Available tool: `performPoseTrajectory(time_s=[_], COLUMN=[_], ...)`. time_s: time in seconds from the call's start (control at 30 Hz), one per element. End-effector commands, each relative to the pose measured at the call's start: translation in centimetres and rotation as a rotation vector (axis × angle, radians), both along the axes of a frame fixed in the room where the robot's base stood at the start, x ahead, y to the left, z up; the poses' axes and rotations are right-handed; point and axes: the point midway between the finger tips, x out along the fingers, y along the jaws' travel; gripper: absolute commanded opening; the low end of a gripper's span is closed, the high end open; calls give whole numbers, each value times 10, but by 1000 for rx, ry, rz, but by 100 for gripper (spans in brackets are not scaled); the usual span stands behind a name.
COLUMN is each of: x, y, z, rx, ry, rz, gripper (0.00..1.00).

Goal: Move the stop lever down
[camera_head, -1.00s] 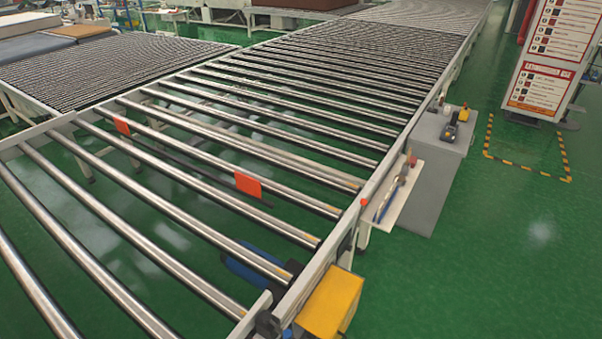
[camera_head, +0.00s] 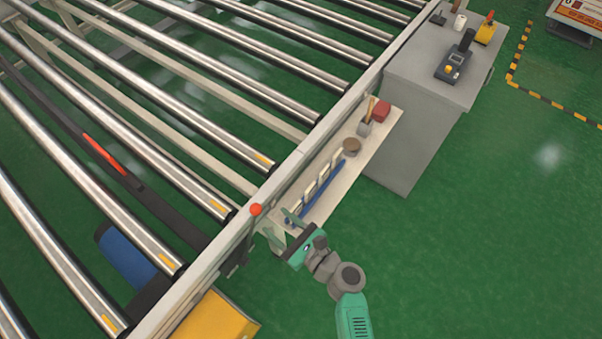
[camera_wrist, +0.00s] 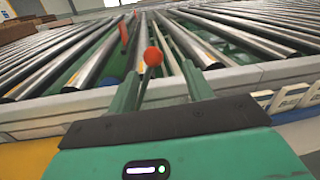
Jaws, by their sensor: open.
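The stop lever (camera_head: 256,209) has a round red knob and stands at the right side rail of the roller conveyor, near the middle of the head view. In the wrist view the red knob (camera_wrist: 153,56) sits on a thin dark stem that leans slightly and rises between my fingers as seen from the camera. My gripper (camera_head: 281,224), green with a dark palm, is just right of the lever with its fingers toward the rail. In the wrist view my gripper (camera_wrist: 160,72) is open, one finger on each side of the stem. I cannot tell whether either finger touches it.
The conveyor rail (camera_head: 307,150) runs diagonally past the lever. A side shelf (camera_head: 375,150) with a blue tool and small items lies close by my gripper. A grey cabinet (camera_head: 410,140) stands behind it, and a yellow box (camera_head: 212,320) below left.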

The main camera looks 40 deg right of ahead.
Motion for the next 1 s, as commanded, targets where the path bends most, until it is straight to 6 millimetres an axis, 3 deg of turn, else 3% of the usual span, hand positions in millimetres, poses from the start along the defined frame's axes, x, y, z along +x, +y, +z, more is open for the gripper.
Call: performPoseTrajectory(time_s=[0.17, 0.4, 0.6, 0.9, 1.0], x=[4, 48, 73, 77, 77], y=[1, 6, 10, 11, 11], z=[-1, -1, -1, 0, 0], rx=[6, 2, 2, 2, 2], ry=[0, -2, -1, 0, 0], rz=[-1, 0, -1, -1, -1], gripper=[51, 51, 51, 51, 33])
